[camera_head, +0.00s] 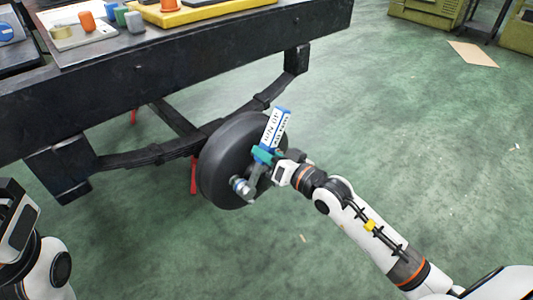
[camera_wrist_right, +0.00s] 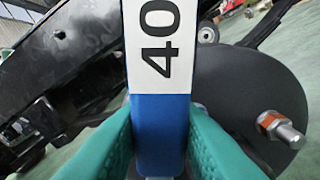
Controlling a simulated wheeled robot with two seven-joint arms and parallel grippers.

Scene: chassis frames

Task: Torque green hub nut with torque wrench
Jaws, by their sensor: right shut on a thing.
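My right gripper (camera_head: 264,155), with teal fingers, is shut on the torque wrench (camera_head: 274,128), a blue tool with a white label. In the right wrist view the wrench (camera_wrist_right: 157,120) stands upright between the teal fingers (camera_wrist_right: 160,150), its label reading "40". The gripper is in front of the dark round wheel drum (camera_head: 218,160). The drum's hub end (camera_head: 243,187) sticks out to the lower left of the gripper. In the right wrist view the hub stud (camera_wrist_right: 282,130) has an orange-brown ring, apart from the wrench. I cannot make out a green nut. Only part of my left arm shows.
The black chassis frame (camera_head: 150,85) spans the upper left, with a leaf spring (camera_head: 150,155) and axle running to the drum. Green floor at right is mostly clear, with a cardboard sheet (camera_head: 473,54).

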